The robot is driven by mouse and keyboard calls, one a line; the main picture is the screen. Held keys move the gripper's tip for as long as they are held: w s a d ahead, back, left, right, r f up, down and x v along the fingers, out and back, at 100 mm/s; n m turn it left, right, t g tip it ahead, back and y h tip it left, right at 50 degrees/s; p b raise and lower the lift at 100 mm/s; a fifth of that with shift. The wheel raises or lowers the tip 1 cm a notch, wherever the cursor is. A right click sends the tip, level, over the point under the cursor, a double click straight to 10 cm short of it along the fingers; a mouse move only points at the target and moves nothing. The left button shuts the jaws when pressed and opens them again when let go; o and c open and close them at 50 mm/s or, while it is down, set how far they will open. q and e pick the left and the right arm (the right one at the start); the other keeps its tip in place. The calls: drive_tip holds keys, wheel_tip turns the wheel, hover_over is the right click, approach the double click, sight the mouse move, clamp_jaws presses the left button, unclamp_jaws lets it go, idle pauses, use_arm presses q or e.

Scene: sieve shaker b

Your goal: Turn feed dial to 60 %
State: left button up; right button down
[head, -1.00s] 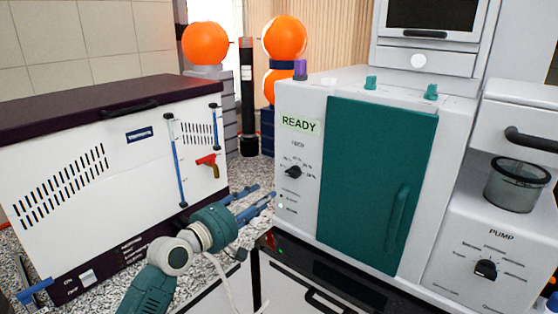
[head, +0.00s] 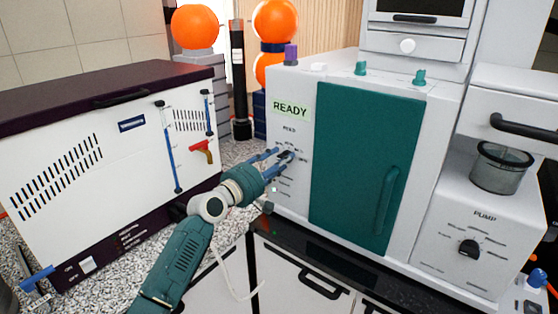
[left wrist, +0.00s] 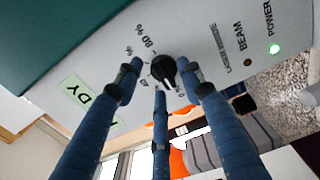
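The feed dial (head: 286,157) is a small black knob on the front of the white machine, below a green READY sign (head: 291,108). My left gripper (head: 279,156) is at the dial, its blue fingers pointing at the panel and partly covering the dial and its scale. In the left wrist view the dial (left wrist: 163,69) shows between the tips of three spread fingers (left wrist: 160,73). The fingers look open, with a gap on the dial's left; contact on the right cannot be told. An 80 % mark is legible near it. The pointer's exact reading is unclear. My right gripper is not in view.
A teal door (head: 365,170) with a handle is right of the dial. A PUMP dial (head: 468,248) and a mesh cup (head: 500,168) are further right. A white unit with a dark lid (head: 110,150) stands left, close to my left arm. Lit POWER lamp (left wrist: 274,48) is near the dial.

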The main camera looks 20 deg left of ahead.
use_arm(q)
drive_tip(key=shift+a, duration=0.1)
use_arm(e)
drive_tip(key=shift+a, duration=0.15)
use_arm(q)
drive_tip(key=c, duration=0.8)
clamp_jaws()
drive_tip(key=shift+f, duration=0.1)
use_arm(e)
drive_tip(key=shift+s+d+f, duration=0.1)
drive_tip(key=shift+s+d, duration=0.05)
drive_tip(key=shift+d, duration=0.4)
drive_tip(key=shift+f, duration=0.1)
